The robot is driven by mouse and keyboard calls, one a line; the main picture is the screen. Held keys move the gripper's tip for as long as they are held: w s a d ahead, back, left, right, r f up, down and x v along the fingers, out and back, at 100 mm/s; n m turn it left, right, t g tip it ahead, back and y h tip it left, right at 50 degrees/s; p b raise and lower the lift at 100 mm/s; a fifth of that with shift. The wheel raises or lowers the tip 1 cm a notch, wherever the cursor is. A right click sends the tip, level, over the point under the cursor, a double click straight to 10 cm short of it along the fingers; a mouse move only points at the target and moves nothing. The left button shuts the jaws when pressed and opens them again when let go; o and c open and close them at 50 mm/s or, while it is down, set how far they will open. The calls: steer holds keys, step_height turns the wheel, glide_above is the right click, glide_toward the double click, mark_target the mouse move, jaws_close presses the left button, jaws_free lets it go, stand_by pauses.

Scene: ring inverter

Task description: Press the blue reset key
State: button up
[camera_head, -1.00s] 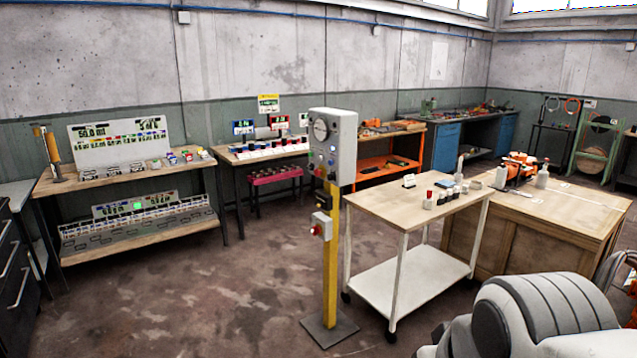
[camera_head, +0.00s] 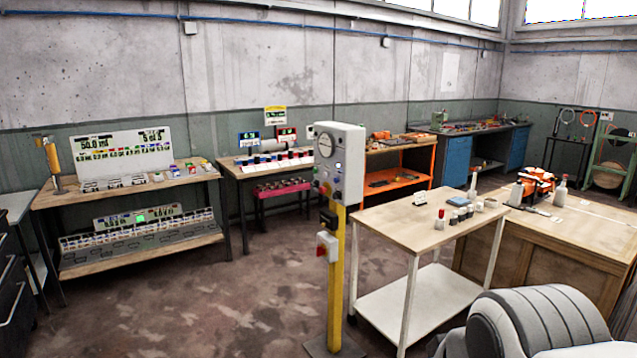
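A grey control box (camera_head: 348,150) stands on a yellow post (camera_head: 336,290) near the middle of the view. Its front carries a round dial (camera_head: 325,145) and several small buttons and lamps below it. A small bluish spot (camera_head: 338,168) shows on this front among them. It is too small to tell whether it is the blue reset key. A black box (camera_head: 328,217) and a light box with a red button (camera_head: 326,245) are mounted lower on the post. My gripper is not in view; only a grey, ribbed part of my arm shows at bottom right.
A white-legged trolley (camera_head: 400,222) with small items on top stands just right of the post. A wooden crate table (camera_head: 590,235) is beyond it. Benches (camera_head: 200,180) line the back wall. The floor (camera_head: 230,305) left of the post is clear.

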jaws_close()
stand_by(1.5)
